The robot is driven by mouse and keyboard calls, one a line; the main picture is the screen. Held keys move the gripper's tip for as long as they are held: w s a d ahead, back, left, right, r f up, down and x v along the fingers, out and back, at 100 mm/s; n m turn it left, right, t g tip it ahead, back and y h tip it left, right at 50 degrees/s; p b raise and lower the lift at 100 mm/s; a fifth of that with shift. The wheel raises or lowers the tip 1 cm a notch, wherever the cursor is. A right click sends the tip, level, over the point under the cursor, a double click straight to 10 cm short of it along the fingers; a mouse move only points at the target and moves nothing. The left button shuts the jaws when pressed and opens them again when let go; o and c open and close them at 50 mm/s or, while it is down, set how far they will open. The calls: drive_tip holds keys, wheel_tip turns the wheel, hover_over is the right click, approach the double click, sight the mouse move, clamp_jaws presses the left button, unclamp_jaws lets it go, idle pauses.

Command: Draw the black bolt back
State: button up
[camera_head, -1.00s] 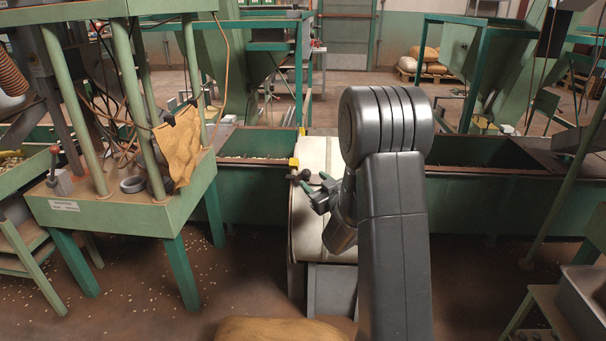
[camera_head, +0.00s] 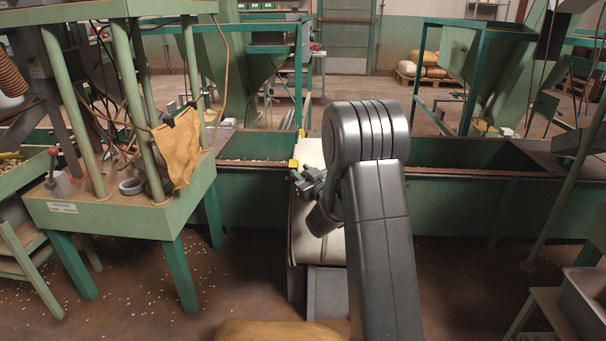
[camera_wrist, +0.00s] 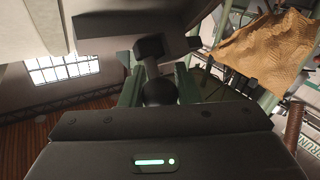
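The black bolt (camera_wrist: 150,48) shows in the wrist view as a dark handle ending in a round black knob (camera_wrist: 160,92). The knob sits between the two green fingers of my gripper (camera_wrist: 160,88), one on each side. I cannot tell whether the fingers press on it or only stand around it. In the head view my gripper (camera_head: 307,184) is at the upper left part of the pale cover (camera_head: 302,235), close to a yellow block. There my gripper and wrist largely hide the bolt and its knob.
A green machine table (camera_head: 120,205) with posts and a hanging tan cloth (camera_head: 178,147) stands left of my gripper. Green troughs (camera_head: 252,185) run behind. A tan sack (camera_head: 280,331) lies at the bottom front.

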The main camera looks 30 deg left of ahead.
clamp_jaws()
drive_tip(key=shift+w+d+f+b, duration=0.1)
drive_tip(key=shift+w+d, duration=0.2)
drive_tip(key=shift+d, duration=0.3)
drive_tip(key=shift+w+d+r+b, duration=0.1)
drive_tip(key=shift+w+d, duration=0.25)
drive_tip(key=shift+d, duration=0.3)
drive_tip(key=shift+w+d+f+b, duration=0.1)
drive_tip(key=shift+w+d, duration=0.2)
drive_tip(key=shift+d, duration=0.3)
drive_tip(key=shift+o, duration=2.3)
unclamp_jaws()
drive_tip(key=o, duration=0.4)
drive_tip(key=shift+w, duration=0.2)
drive_tip(key=shift+s, duration=0.1)
drive_tip(key=shift+s+d, duration=0.2)
drive_tip(key=shift+d, duration=0.1)
drive_tip(key=p+v, duration=0.2)
drive_tip(key=v, duration=1.1)
